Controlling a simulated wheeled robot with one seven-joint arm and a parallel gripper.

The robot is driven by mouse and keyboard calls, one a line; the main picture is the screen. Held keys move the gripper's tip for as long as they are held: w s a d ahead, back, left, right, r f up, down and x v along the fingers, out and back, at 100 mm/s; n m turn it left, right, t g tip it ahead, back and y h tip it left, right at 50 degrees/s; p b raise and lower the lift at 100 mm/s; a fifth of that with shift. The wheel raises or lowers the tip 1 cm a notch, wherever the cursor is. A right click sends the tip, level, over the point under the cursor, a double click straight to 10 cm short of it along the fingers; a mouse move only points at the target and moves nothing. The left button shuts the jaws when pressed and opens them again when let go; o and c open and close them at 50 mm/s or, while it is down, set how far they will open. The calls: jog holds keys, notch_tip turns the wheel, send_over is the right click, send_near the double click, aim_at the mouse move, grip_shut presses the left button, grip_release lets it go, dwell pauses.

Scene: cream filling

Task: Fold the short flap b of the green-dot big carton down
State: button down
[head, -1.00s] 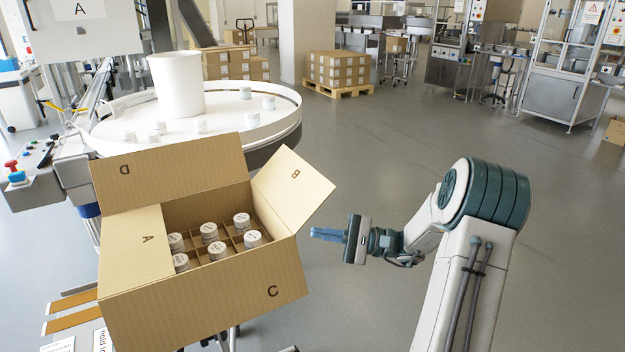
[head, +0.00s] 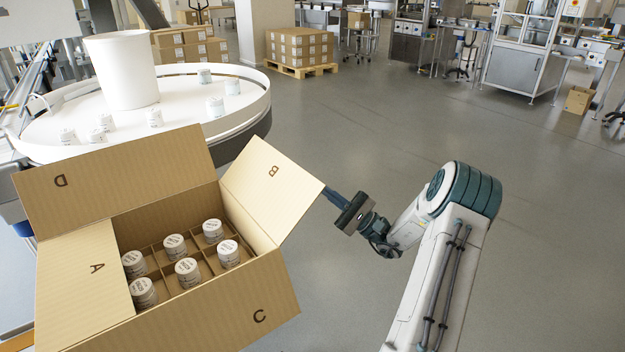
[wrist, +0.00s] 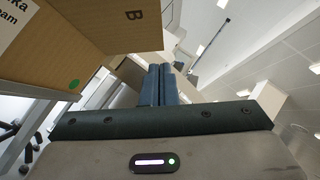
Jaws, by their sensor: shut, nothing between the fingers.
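The big carton (head: 190,318) stands open at the left in the head view. Its short flap B (head: 272,185) sticks up and outward on the right side, and its short flap A (head: 90,285) lies folded inward. Flap B (wrist: 120,22) also shows at the top of the wrist view, with a green dot (wrist: 74,84) on the carton wall beside it. My gripper (head: 330,192) is shut and empty. Its fingertips are at the outer right edge of flap B; I cannot tell whether they touch. The fingers (wrist: 160,68) point up in the wrist view.
Several white-lidded jars (head: 187,272) stand in the carton's divider cells. Long flap D (head: 115,180) stands up at the back; panel C (head: 240,312) faces front. A white round table (head: 240,118) with jars is behind. Open floor lies to the right of my arm.

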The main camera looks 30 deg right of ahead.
aim_at(281, 156)
jog(key=shift+w+a+r, duration=0.75)
jog(key=shift+a+r, duration=0.55)
jog(key=shift+a, duration=0.05)
jog(key=shift+w+a+r, duration=0.8)
jog(key=shift+a+r, duration=0.5)
jog(key=shift+w+a+r, duration=0.75)
jog(key=shift+a+r, duration=0.55)
jog(key=shift+a, duration=0.05)
jog(key=shift+r, duration=0.1)
